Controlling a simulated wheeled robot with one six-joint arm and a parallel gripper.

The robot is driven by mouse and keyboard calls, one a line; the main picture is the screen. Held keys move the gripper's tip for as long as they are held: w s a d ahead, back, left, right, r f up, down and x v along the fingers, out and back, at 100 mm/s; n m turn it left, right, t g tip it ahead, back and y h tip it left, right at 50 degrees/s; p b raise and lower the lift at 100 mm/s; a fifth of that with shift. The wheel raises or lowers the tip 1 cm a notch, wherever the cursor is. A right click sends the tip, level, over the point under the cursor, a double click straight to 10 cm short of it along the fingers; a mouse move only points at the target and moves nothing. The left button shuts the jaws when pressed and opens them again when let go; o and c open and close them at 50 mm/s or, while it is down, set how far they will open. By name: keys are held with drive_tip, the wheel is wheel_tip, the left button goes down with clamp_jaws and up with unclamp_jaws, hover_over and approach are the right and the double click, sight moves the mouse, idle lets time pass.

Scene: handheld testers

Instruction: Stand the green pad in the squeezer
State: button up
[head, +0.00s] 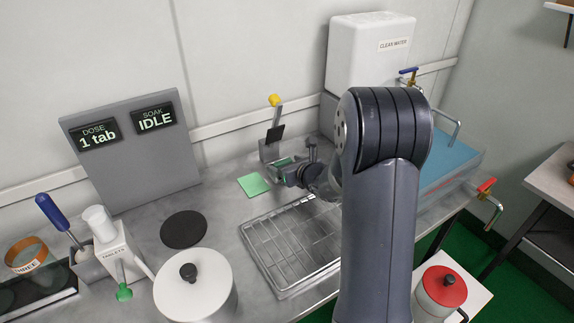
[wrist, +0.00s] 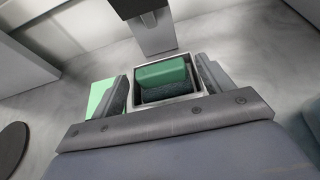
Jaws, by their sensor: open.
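The squeezer (head: 268,152) stands on the counter near the wall, its yellow-knobbed lever raised. In the wrist view its open box (wrist: 192,101) lies ahead of my gripper. The green pad (wrist: 163,73), with a dark, rough-looking layer along its near side, is inside the box. In the head view only a bit of the pad (head: 284,161) shows. My gripper (wrist: 163,76) is open, its fingers on either side of the box and pad with visible gaps to the pad. In the head view my gripper (head: 292,174) is partly hidden by my arm. The pad's lower part is hidden.
A light green square (head: 254,186) lies flat left of the squeezer. A wire drying rack (head: 290,245), a dark disc (head: 184,229), a white lidded pot (head: 195,290) and a tablet dispenser (head: 115,248) stand nearby. The white water tank (head: 368,50) is behind. Bare counter lies left of the green square.

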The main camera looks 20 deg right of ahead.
drive_tip(key=shift+s+d+r, duration=0.1)
drive_tip(key=shift+s+r, duration=0.1)
drive_tip(key=shift+r, duration=0.1)
drive_tip(key=p+v, duration=0.1)
drive_tip(key=v, duration=1)
drive_tip(key=shift+s+d, duration=0.1)
drive_tip(key=shift+s, duration=0.2)
